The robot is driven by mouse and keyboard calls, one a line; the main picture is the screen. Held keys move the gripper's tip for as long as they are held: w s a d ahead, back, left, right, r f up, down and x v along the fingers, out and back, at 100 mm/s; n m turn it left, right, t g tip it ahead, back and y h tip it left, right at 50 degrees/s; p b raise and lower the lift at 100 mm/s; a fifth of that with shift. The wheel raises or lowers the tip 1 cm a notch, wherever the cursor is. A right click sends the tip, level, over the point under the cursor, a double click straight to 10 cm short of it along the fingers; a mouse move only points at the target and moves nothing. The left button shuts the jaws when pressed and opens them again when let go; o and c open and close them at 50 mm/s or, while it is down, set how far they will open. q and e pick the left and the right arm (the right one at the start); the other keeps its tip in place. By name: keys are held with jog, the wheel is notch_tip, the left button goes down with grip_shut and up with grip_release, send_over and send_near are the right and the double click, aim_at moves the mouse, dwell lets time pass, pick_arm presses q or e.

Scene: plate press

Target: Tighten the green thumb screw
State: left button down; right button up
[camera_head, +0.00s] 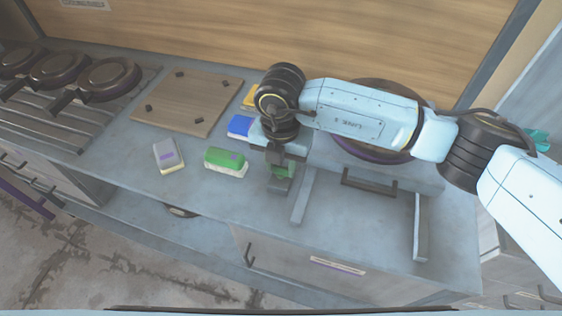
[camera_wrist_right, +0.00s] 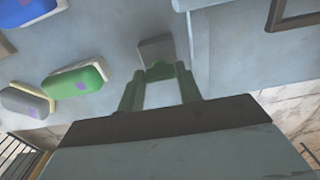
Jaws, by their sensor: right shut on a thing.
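My right gripper (camera_head: 282,172) points down at the front middle of the counter, beside a grey bar. In the right wrist view its two green-grey fingers (camera_wrist_right: 160,82) close in at their tips on a small green piece, the green thumb screw (camera_wrist_right: 159,70). A grey block (camera_wrist_right: 156,48) shows just beyond it. In the head view the gripper largely hides the screw, and how far it is screwed in cannot be told. My left gripper is out of view.
A green-and-white block (camera_head: 226,162), a grey-and-white block (camera_head: 168,156) and a blue block (camera_head: 239,126) lie left of the gripper. A wooden board (camera_head: 187,102) and dark pans (camera_head: 108,77) are further left. A grey bar (camera_head: 301,197) stands close on the right.

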jog(key=o, duration=1)
jog(key=shift+r, duration=0.1)
notch_tip(320, 180, up, 13)
jog(key=shift+r, duration=0.1)
dwell(0.5)
